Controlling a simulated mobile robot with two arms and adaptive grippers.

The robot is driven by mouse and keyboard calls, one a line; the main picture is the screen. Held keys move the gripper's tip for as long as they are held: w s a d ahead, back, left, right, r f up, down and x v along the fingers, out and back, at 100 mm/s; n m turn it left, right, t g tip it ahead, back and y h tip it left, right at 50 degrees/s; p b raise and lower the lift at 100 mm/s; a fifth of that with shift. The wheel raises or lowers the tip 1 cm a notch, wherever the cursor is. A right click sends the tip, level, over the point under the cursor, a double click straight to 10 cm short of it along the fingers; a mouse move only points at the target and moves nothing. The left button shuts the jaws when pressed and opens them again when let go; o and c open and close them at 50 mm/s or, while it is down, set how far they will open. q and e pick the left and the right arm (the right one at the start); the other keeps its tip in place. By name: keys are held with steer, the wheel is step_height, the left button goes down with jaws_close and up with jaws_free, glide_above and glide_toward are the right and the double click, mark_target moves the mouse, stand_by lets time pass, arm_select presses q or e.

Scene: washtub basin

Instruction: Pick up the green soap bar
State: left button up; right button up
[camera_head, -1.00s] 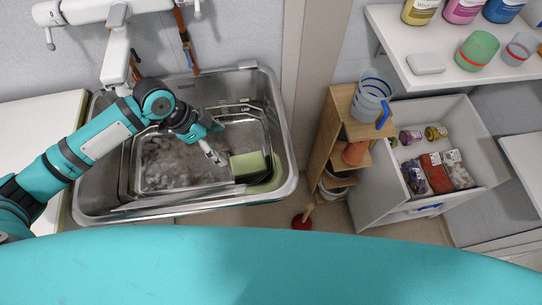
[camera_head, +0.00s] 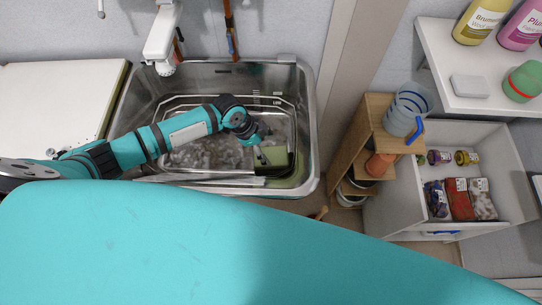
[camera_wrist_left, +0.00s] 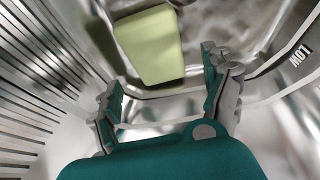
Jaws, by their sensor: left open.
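The green soap bar (camera_head: 274,156) lies at the right end of the inner tub in the metal sink. In the left wrist view the soap bar (camera_wrist_left: 150,45) is a pale green block at the top centre, beyond the fingertips. My left gripper (camera_head: 262,155) reaches down into the basin just left of the soap. In the left wrist view my left gripper (camera_wrist_left: 162,85) is open, with nothing between its fingers. My right gripper is not in view.
The sink (camera_head: 309,150) has raised metal walls around the gripper. The inner tub holds cloudy, rippled water (camera_head: 205,155). A faucet (camera_head: 163,38) hangs over the back left. A wooden shelf (camera_head: 350,135) with a striped jug (camera_head: 405,112) stands to the right.

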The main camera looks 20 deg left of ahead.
mark_target(271, 155)
arm_select(q)
steer(key=x, duration=0.5)
steer(key=shift+s, duration=0.2)
steer(key=shift+f, duration=0.3)
stand_by(0.4)
steer(key=c, duration=1.1)
